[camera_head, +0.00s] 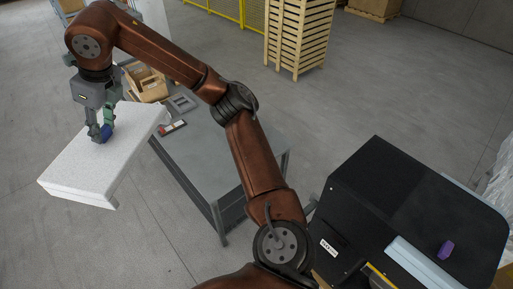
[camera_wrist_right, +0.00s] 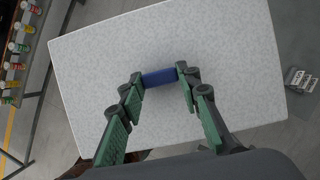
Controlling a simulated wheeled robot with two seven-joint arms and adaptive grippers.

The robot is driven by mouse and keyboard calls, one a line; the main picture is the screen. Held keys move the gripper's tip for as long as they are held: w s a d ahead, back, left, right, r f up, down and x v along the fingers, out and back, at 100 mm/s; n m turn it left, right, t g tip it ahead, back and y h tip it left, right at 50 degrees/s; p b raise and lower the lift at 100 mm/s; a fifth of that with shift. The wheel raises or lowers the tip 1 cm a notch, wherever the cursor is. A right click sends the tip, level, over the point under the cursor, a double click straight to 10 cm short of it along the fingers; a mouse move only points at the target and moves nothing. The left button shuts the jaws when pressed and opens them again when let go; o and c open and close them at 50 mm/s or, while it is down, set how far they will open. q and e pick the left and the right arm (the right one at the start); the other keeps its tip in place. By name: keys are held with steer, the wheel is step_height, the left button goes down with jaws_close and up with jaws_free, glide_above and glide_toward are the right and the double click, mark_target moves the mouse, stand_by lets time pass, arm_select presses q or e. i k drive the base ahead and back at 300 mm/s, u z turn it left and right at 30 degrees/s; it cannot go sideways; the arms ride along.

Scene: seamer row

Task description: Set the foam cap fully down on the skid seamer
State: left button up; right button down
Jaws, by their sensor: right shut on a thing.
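The foam cap (camera_head: 88,167) is a thick white speckled slab, held in the air at the left of the head view, beyond the left side of a grey table. In the right wrist view the cap (camera_wrist_right: 220,60) fills most of the picture. My right gripper (camera_head: 104,136) is shut on the blue grip (camera_wrist_right: 160,77) on the cap's top, one finger at each end. The cap hides what is beneath it. I cannot pick out the skid seamer with certainty in either view. My left gripper is not in view.
The grey table (camera_head: 203,160) carries a wooden box (camera_head: 148,84) and small items. A slatted wooden stack (camera_head: 299,35) stands behind. A black flat-topped body (camera_head: 410,205) with pale blue strips is at right. The wrist view shows a rack (camera_wrist_right: 40,65) with several coloured cans.

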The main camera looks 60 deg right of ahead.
mark_target(375, 188)
steer(key=k, duration=0.85)
steer(key=z, duration=1.3)
